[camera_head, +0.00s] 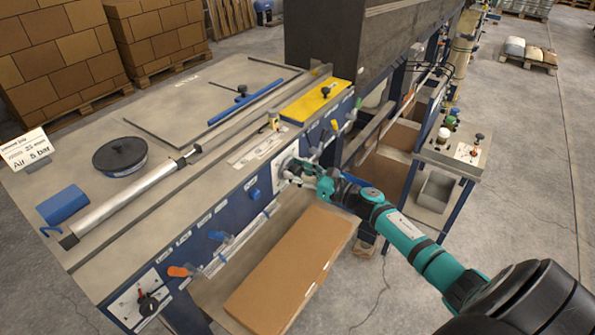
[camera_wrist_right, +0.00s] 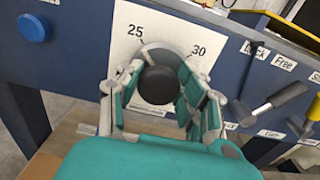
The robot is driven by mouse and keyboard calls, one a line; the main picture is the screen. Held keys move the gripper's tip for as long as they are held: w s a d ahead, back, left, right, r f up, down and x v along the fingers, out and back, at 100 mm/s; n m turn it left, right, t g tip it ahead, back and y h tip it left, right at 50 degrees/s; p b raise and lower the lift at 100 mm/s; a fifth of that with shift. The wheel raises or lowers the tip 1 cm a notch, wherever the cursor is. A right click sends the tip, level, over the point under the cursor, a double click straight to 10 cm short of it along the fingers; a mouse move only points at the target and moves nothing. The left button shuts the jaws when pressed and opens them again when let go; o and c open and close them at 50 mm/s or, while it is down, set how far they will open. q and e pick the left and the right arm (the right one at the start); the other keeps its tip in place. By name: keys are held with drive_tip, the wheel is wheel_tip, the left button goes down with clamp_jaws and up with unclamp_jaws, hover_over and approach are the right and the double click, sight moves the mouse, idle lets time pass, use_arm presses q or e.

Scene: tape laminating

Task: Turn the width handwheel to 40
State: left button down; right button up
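The width handwheel shows in the right wrist view as a round black knob (camera_wrist_right: 157,86) with a grey part behind it, on a white scale plate (camera_wrist_right: 125,25). The numbers 25 and 30 show above it; the rest of the scale and any pointer are hidden. My right gripper (camera_wrist_right: 160,80) has its teal-padded fingers on either side of the knob. I cannot tell whether they press on it. In the head view my right gripper (camera_head: 301,172) is at the white plate (camera_head: 283,160) on the machine's blue front. My left gripper is not in view.
A blue button (camera_wrist_right: 34,27) is left of the scale plate. Levers (camera_wrist_right: 270,104) labelled Lock and Free are on the right. Another black knob (camera_head: 148,304) is at the panel's near left end. Open floor lies front right.

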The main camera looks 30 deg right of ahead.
drive_tip(key=c, duration=0.5)
